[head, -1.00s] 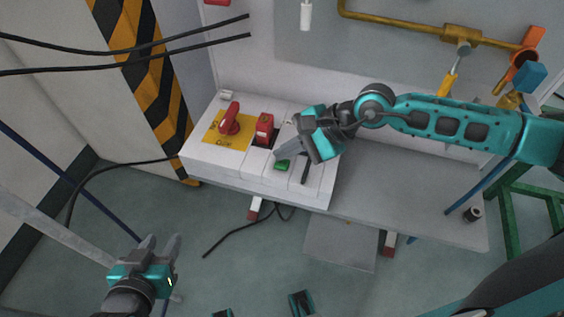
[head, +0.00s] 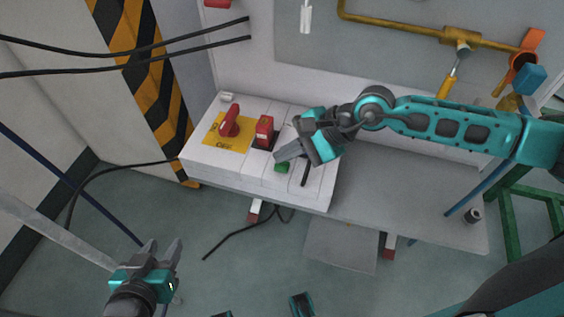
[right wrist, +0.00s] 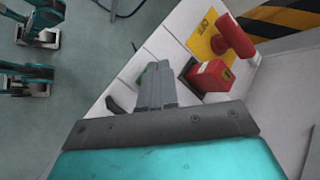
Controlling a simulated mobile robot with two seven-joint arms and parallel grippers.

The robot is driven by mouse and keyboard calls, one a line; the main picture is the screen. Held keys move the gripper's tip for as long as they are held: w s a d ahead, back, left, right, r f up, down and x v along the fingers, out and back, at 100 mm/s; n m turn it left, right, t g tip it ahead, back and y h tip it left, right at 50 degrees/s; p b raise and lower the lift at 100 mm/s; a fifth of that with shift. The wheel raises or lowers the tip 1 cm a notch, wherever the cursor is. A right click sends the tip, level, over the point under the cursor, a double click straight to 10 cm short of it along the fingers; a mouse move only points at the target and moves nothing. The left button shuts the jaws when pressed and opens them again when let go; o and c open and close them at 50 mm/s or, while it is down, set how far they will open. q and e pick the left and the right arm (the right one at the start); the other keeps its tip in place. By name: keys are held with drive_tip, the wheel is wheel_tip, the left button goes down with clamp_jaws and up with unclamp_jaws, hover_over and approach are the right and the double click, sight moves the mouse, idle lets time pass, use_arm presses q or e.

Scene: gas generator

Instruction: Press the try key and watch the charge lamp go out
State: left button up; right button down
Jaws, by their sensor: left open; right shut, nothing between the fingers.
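A white switch panel (head: 225,160) stands on a grey bench. It carries a red rotary handle (head: 230,121) on a yellow plate, a red block-shaped switch (head: 264,130), a green key (head: 282,168) and a black lever (head: 305,172). My right gripper (head: 278,157) is shut and empty, its tips over the panel close to the green key. In the right wrist view, the closed fingers (right wrist: 157,82) partly hide the green key (right wrist: 147,72); I cannot tell whether they touch it. My left gripper (head: 165,248) is open and empty, low at the left. I cannot make out a lit lamp.
The bench (head: 410,185) is mostly bare right of the panel, with a small dark cylinder (head: 472,215) near its right end. A yellow-black striped post (head: 150,95) stands left of the panel. Brass pipework (head: 400,27) runs along the wall. Black cables hang at upper left.

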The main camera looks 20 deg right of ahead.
drive_tip(key=shift+f, duration=0.1)
idle(0.7)
drive_tip(key=shift+f+b, duration=0.4)
drive_tip(key=shift+b, duration=0.15)
